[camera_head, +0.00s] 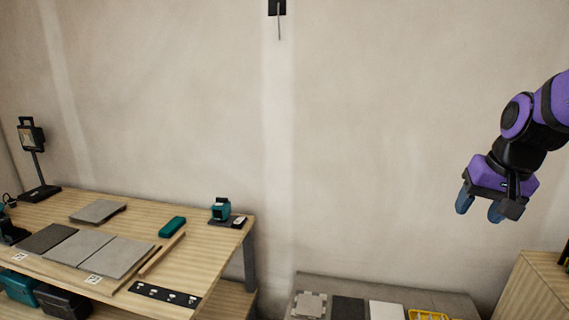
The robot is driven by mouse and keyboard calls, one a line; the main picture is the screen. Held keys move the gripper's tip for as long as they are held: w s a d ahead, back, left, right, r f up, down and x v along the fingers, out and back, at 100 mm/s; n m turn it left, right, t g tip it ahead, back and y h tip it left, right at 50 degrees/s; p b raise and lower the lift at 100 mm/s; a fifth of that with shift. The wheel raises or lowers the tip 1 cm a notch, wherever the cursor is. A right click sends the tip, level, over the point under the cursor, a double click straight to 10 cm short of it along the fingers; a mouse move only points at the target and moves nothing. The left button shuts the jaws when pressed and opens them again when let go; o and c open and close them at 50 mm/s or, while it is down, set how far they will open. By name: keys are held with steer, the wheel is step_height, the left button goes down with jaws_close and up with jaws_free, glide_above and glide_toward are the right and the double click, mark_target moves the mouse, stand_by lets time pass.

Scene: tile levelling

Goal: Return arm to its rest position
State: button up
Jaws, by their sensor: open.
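My arm, purple and black, reaches in from the right edge of the head view. My gripper (480,207) hangs in the air at the right, its blue-grey fingers pointing down and apart. Nothing shows between the fingers. It is clear of the wooden workbench (205,243) at the left and above the level of the low grey surface at the bottom.
On the workbench lie several grey tiles (82,247), a teal block (172,227), a teal device (221,209), a black strip (165,295) and a work lamp (32,138). A grey surface (385,290) holds slabs and a yellow crate (428,315). A wooden box (535,290) stands lower right.

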steer(key=s+a+r+n+t, duration=0.1)
steer(key=s+a+r+n, duration=0.1)
steer(key=s, duration=0.5)
steer(key=s+a+r+n, duration=0.2)
steer(key=s+a+r, duration=0.1)
steer(key=s, duration=0.5)
steer(key=shift+s+a+r+t+h, duration=0.2)
steer(key=shift+a+r+t+h, duration=0.1)
steer(key=shift+a+r+t, duration=0.1)
